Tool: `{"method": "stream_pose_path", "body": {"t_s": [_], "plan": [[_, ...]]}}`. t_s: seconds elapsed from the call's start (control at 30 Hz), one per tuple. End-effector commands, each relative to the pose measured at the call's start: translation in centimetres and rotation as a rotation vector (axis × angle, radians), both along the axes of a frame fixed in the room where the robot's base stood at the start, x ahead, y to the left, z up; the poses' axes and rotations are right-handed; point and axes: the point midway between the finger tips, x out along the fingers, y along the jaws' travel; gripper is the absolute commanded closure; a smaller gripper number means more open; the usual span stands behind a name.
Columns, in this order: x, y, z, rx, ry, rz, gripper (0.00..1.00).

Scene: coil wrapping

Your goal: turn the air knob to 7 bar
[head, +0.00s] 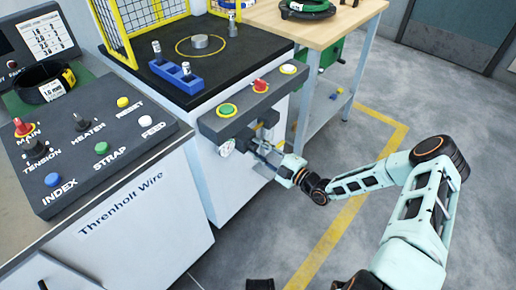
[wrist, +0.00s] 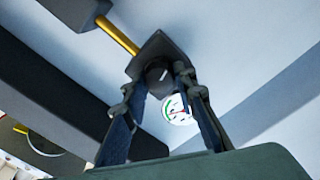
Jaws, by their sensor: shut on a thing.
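The dark air knob (wrist: 157,76) with a white pointer line shows in the wrist view, on a dark regulator body. My gripper (wrist: 155,88) has one finger on each side of it and is shut on it. In the head view my gripper (head: 264,147) reaches in under the button bar, and the knob is hard to make out there. A round white gauge (wrist: 176,110) with a green band and a red needle sits beside the knob, partly behind a finger. It also shows in the head view (head: 227,148); its numbers are too small to read.
A button bar (head: 253,103) with green, red and white buttons juts out just above my gripper. A yellow pipe (wrist: 117,35) leads to the regulator. A control panel (head: 90,140) stands at left, a wooden bench (head: 330,28) behind. The floor at right is clear.

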Motion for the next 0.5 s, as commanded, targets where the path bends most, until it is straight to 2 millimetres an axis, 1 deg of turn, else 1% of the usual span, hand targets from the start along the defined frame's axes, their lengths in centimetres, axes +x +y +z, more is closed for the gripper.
{"method": "stream_pose_path", "body": {"t_s": [0.5], "plan": [[-0.07,0.06,0.02,0.302,0.388,0.003,0.99]]}}
